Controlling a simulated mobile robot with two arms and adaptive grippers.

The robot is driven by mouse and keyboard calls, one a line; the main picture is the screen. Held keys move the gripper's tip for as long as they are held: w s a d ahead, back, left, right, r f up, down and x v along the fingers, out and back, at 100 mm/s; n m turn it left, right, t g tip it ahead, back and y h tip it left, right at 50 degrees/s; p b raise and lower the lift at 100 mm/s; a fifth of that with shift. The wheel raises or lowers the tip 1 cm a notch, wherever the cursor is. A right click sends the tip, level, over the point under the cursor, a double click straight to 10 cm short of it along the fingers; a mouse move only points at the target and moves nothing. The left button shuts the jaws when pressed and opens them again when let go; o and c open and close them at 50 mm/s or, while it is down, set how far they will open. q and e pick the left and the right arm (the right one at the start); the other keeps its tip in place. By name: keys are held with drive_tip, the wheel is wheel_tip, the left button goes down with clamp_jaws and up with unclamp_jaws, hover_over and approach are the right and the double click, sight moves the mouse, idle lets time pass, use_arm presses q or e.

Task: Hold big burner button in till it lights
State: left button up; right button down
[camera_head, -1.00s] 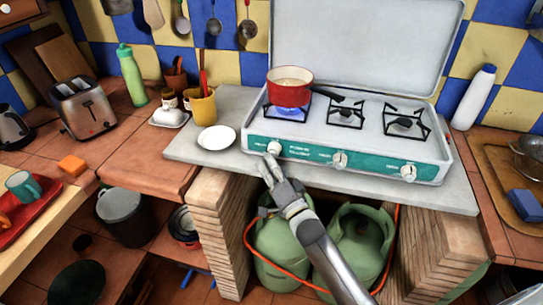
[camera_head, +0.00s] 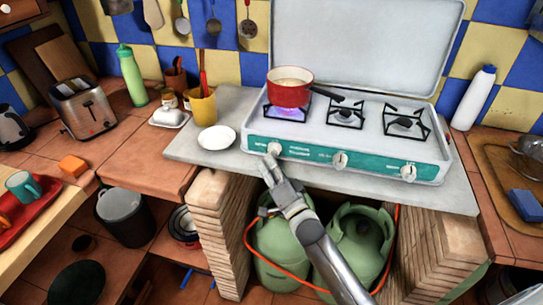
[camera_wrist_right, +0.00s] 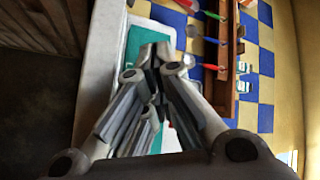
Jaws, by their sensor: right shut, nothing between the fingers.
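The stove (camera_head: 325,125) has a green front panel with several white knobs. The left knob (camera_head: 274,148) is in line with the left burner, where a red pan (camera_head: 290,88) stands. A purple-blue flame (camera_head: 287,109) shows under the pan. My right gripper (camera_head: 268,161) is shut and empty, its fingertips at the left knob's lower edge. I cannot tell whether they touch or press it. In the right wrist view the shut fingers (camera_wrist_right: 153,58) point toward the green panel (camera_wrist_right: 133,50), and they hide the knob. My left gripper is not in view.
A white plate (camera_head: 216,138) lies left of the stove on the grey slab (camera_head: 190,153). Green gas bottles (camera_head: 280,245) with an orange hose stand below. A brick pillar (camera_head: 217,225) is left of my forearm. Space in front of the panel is otherwise free.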

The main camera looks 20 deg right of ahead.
drive_tip(key=shift+s, duration=0.1)
idle(0.7)
drive_tip(key=shift+s+a+p, duration=0.4)
drive_tip(key=shift+s+a, duration=0.1)
drive_tip(key=shift+s, duration=0.15)
drive_tip(key=shift+s+a+p, duration=0.5)
drive_tip(key=shift+s+a, duration=0.2)
drive_tip(key=shift+s, duration=0.35)
drive_tip(key=shift+s+a+p, duration=0.5)
drive_tip(key=shift+s+a, duration=0.2)
drive_tip(key=shift+s, duration=0.3)
